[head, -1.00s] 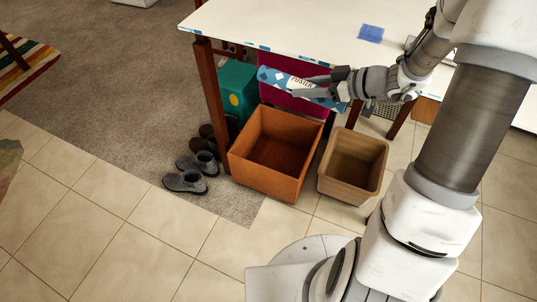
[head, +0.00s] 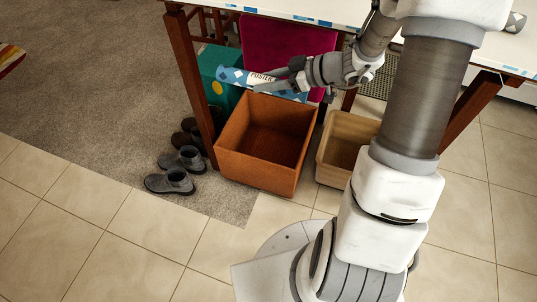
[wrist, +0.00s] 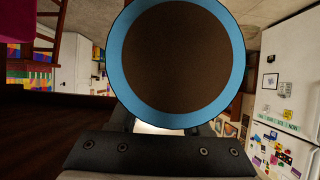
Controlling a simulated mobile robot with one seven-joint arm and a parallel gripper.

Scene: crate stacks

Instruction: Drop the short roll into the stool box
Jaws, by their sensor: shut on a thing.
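My gripper (head: 280,80) is shut on a blue and white roll (head: 232,75) with a "POSTER" label. The roll is held lengthwise from left to right, slightly tilted, and appears just behind and above the back rim of an orange-brown open box (head: 257,175). In the wrist view the round end of the roll (wrist: 126,60), blue-rimmed with a brown centre, fills the middle. A tan open box (head: 330,170) stands to the right, partly hidden by my arm. Both boxes look empty where visible. I cannot tell which is the stool box.
A white table (head: 290,18) stands above and behind the boxes, with a wooden leg (head: 192,95) at the left. A teal box (head: 218,62) and a magenta panel (head: 270,40) are behind the roll. Dark boots (head: 172,182) stand left of the orange-brown box.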

